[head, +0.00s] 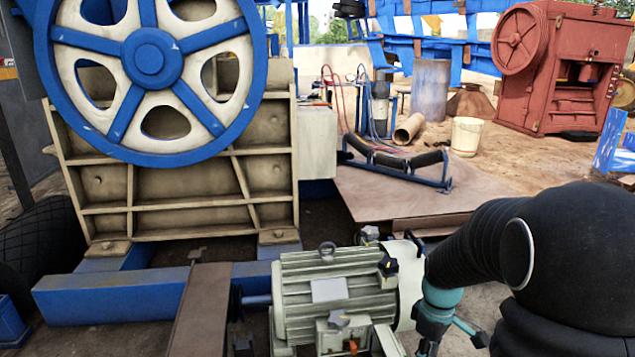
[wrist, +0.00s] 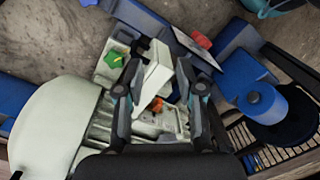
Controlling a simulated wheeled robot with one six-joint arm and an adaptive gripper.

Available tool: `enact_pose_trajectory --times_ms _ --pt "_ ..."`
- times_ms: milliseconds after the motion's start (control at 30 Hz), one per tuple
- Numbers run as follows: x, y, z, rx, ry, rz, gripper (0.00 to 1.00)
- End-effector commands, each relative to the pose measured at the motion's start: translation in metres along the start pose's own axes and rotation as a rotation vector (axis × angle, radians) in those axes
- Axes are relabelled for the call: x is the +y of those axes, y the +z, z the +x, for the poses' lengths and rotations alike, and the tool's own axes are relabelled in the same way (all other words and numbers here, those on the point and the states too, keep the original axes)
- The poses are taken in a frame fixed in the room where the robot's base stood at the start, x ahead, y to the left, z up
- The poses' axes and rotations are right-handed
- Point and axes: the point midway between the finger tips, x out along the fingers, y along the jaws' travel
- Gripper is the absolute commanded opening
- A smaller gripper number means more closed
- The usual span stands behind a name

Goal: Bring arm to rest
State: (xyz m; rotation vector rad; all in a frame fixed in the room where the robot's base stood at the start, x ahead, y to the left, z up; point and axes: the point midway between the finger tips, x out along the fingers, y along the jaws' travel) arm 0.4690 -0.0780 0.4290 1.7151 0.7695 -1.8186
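My arm is at the right of the head view, a black sleeved link with teal parts below it, reaching low beside the electric motor (head: 328,291). In the wrist view my gripper (wrist: 160,68) has its two dark fingers spread apart, one at each side. A pale box-shaped part (wrist: 157,72) shows between the fingers in the picture; they do not appear closed on it. Whether they touch it I cannot tell. The motor's pale rounded housing (wrist: 50,130) fills the lower left of the wrist view. My fingertips are not clearly visible in the head view.
The jaw crusher's blue-rimmed flywheel (head: 151,52) and ribbed beige frame (head: 180,180) stand at the left. A blue beam (head: 110,300) runs along the ground. A roller frame (head: 400,164), white bucket (head: 466,136) and red machine (head: 560,65) stand farther back, with open ground near them.

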Motion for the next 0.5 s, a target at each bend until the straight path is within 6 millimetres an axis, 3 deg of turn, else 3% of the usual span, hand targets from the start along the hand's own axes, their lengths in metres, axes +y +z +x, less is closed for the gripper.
enact_pose_trajectory --times_ms 200,500 --pt "-0.036 0.014 -0.044 0.034 0.035 0.338 0.37" --pt "-0.086 0.033 -0.101 0.125 0.086 0.679 0.37"
